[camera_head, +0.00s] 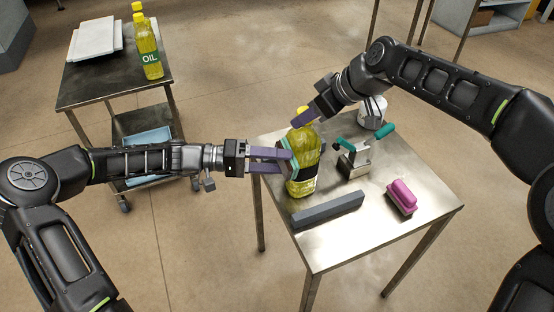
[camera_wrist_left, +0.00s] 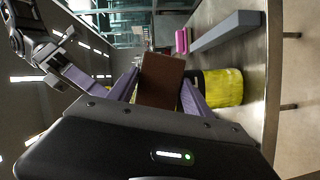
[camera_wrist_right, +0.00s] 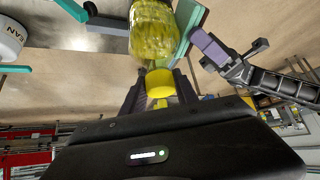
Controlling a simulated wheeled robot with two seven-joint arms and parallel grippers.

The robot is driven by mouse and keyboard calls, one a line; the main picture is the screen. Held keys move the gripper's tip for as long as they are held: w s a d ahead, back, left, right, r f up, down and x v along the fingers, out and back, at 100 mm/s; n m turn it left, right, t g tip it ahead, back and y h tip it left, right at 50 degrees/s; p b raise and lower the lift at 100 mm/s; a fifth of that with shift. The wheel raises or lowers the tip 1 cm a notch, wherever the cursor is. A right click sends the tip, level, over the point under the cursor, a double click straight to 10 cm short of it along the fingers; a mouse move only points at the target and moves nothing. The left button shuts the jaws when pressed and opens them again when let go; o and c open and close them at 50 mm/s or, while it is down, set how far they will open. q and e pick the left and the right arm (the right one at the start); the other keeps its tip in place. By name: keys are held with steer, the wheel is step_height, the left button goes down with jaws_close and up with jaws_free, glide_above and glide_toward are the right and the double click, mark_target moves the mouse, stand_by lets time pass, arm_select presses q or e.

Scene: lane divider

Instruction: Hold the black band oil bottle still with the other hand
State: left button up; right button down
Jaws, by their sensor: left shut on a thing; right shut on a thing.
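The black band oil bottle (camera_head: 306,172) stands on the metal table near its left edge, yellow with a dark band. My right gripper (camera_head: 304,117) reaches down from above and is shut on the bottle's top. The right wrist view shows its yellow cap (camera_wrist_right: 159,83) between the fingers. My left gripper (camera_head: 280,160) is beside the bottle's left side, shut on a flat block (camera_wrist_left: 160,80). The block looks brown in the left wrist view and green in the right wrist view (camera_wrist_right: 187,28). It is at the bottle's side; whether it touches is unclear.
The metal table (camera_head: 365,238) also carries a grey bar (camera_head: 327,209), a pink-handled block (camera_head: 402,196), a teal-handled metal tool (camera_head: 354,162) and a white container (camera_head: 372,112). A dark cart (camera_head: 105,85) at the left holds more oil bottles (camera_head: 148,50). The table's front right is clear.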

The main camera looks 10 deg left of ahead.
arm_select(q)
steer(key=shift+w+d, duration=0.1)
steer(key=shift+d, duration=0.05)
steer(key=shift+w, duration=0.1)
steer(key=w+a, duration=0.2)
steer(key=w, duration=0.1)
steer(key=shift+w+a, duration=0.1)
steer(key=shift+a, duration=0.05)
stand_by(0.4)
steer(key=shift+s+a, duration=0.5)
steer(key=shift+a, duration=0.25)
steer(key=shift+s+a, duration=0.45)
steer(key=shift+a, duration=0.25)
steer(key=shift+s+a, duration=0.5)
steer(key=shift+a, duration=0.25)
steer(key=shift+w+d, duration=0.1)
steer(key=shift+d, duration=0.05)
steer(key=shift+w+d, duration=0.3)
steer(key=shift+d, duration=0.25)
steer(key=shift+w+d, duration=0.3)
steer(key=shift+d, duration=0.25)
